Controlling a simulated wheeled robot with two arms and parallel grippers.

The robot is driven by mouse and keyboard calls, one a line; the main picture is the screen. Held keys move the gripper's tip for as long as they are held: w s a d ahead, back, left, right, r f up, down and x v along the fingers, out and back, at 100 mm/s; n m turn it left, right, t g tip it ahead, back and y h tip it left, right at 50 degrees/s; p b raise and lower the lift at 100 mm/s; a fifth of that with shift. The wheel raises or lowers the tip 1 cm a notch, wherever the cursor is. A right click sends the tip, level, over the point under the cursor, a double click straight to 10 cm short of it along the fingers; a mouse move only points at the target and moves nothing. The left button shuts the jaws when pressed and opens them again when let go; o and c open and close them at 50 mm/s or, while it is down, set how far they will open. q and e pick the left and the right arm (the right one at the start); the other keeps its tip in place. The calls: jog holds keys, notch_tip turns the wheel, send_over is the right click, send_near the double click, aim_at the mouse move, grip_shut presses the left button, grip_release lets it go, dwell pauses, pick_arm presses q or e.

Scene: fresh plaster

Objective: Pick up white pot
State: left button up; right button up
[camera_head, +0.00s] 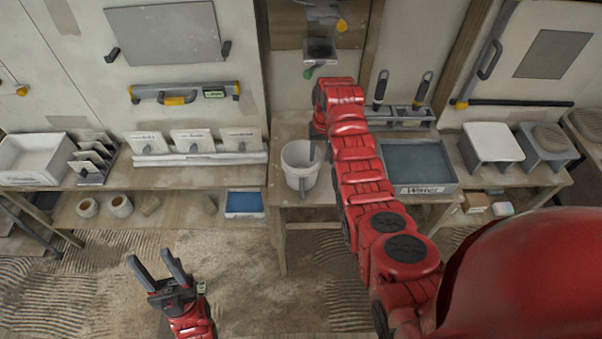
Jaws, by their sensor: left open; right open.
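The white pot (297,178) stands upright on the middle wooden bench, left of my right arm. My red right arm reaches over the bench to the pot's right side. My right gripper (314,153) is mostly hidden behind its own wrist; a dark part shows at the pot's right rim. I cannot tell whether it touches the pot. A dark upright piece shows at the pot's lower front; I cannot tell what it is. My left gripper (150,257) is open and empty, low at the left in front of the benches, well apart from the pot.
A blue-grey tray (447,187) lies right of my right arm, with a tool rack (403,124) behind it. White cards (191,140) and a white bin (30,160) stand on the left bench. Stools (490,143) stand at the right. The floor around my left gripper is clear.

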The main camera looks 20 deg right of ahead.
jog(key=shift+s+f+p, duration=0.15)
jog(key=shift+f+p, duration=0.2)
notch_tip(320, 180, down, 3)
jog(key=shift+a+f+p, duration=0.1)
jog(key=shift+a+p, duration=0.05)
jog(key=shift+p, duration=0.75)
jog(key=shift+f, duration=0.8)
grip_shut()
